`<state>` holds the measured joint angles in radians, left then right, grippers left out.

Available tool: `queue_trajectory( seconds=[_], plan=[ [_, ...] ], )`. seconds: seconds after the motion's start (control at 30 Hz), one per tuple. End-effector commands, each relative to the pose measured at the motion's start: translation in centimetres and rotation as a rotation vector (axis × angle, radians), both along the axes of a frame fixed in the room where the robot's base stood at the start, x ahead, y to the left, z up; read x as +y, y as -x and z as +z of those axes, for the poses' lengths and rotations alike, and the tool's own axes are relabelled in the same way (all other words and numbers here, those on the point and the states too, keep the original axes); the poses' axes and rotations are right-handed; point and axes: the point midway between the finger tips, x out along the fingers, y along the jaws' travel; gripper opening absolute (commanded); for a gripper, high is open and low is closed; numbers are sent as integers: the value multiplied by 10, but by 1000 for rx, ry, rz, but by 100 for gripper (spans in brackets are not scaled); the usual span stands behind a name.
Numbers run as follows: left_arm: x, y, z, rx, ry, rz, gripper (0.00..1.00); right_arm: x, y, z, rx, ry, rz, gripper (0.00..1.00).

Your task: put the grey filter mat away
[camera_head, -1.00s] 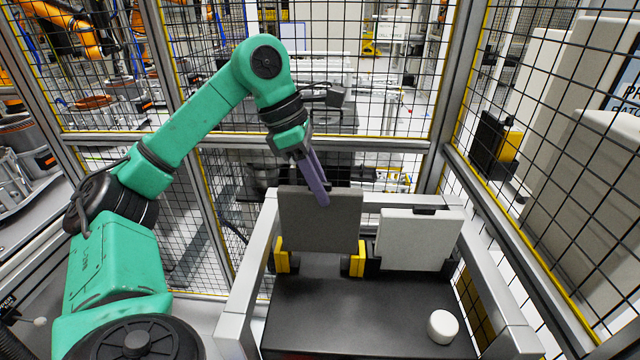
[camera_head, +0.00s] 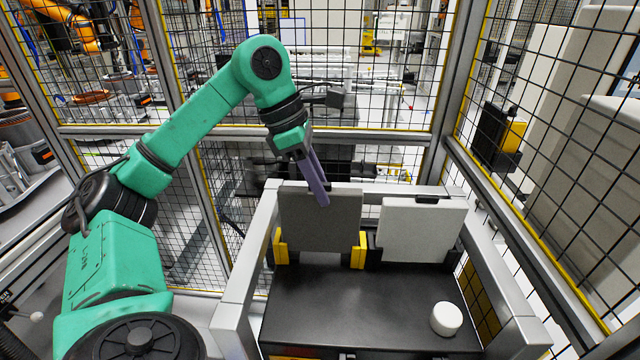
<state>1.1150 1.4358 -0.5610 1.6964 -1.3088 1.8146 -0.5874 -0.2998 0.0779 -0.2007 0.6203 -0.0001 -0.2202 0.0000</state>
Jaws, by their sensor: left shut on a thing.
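The grey filter mat (camera_head: 310,225) is a dark grey square panel, upright near the back of the black table. My left gripper (camera_head: 321,190) is shut on its top edge from above, with one long purple-grey finger showing in front of the mat. The mat's lower part is between two yellow brackets (camera_head: 280,248) (camera_head: 358,250), at its left and right sides. Whether its bottom edge rests in them I cannot tell. My right gripper is not in view.
A white panel (camera_head: 420,230) stands upright to the right in black brackets. A white round knob-like piece (camera_head: 446,319) is on the black table top (camera_head: 340,300) at front right. A light grey frame (camera_head: 243,270) borders the table. Mesh fencing stands behind and to the right.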

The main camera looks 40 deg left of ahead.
Motion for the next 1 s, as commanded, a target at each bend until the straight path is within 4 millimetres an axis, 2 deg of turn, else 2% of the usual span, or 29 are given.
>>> queue_trajectory(
  seconds=[0.67,1.0],
  plan=[
    [0,0,-18,0,0,0,0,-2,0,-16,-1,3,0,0],
    [0,0,-17,0,0,0,0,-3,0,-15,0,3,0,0]
  ],
)
